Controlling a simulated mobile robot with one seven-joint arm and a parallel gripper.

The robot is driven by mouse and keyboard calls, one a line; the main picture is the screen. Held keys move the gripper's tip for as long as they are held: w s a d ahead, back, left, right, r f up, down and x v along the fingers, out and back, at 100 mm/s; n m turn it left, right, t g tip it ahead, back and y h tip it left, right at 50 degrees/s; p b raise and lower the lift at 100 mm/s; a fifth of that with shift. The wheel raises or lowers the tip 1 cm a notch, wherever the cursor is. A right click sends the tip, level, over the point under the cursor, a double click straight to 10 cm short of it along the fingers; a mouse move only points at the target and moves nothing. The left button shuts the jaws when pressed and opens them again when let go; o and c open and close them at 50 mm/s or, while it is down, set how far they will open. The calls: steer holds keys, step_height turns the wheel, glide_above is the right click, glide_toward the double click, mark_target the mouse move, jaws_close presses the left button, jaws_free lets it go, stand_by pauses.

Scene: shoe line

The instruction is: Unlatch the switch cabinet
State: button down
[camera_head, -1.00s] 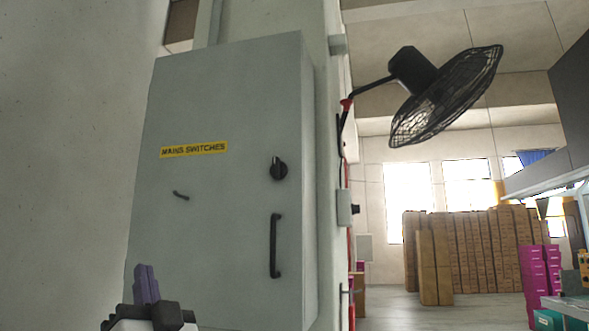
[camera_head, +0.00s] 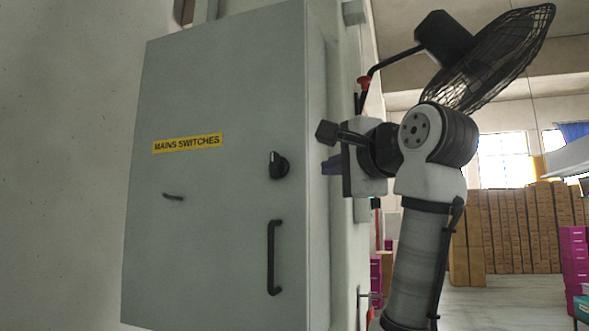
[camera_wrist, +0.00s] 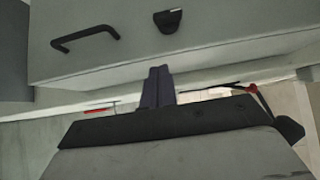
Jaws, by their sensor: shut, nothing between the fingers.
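The grey switch cabinet (camera_head: 215,245) is on the wall, its door closed, with a yellow "MAINS SWITCHES" label (camera_head: 187,143). A black rotary knob (camera_head: 278,165) sits near the door's right edge, above a vertical black pull handle (camera_head: 273,257). In the wrist view the knob (camera_wrist: 168,21) is just beyond my fingertips, and the handle (camera_wrist: 86,38) is to the left. My gripper (camera_head: 332,166) is to the right of the knob in the head view, apart from it. Its purple-grey fingers (camera_wrist: 158,78) are together and empty.
A black wall fan (camera_head: 490,55) hangs behind my arm. Stacked brown boxes (camera_head: 510,230) and magenta boxes (camera_head: 572,258) stand far off at the right. Floor there looks open.

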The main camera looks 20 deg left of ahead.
steer(key=shift+s+d+r, duration=0.1)
steer(key=shift+d+r, duration=0.05)
steer(key=p, duration=0.6)
glide_toward(279, 177)
steer(key=x, duration=0.5)
steer(key=shift+w+d+r, duration=0.2)
steer(key=shift+w, duration=0.35)
steer(key=shift+a+f, duration=0.1)
steer(key=shift+a, duration=0.35)
steer(key=shift+s+f, duration=0.1)
steer(key=shift+f, duration=0.05)
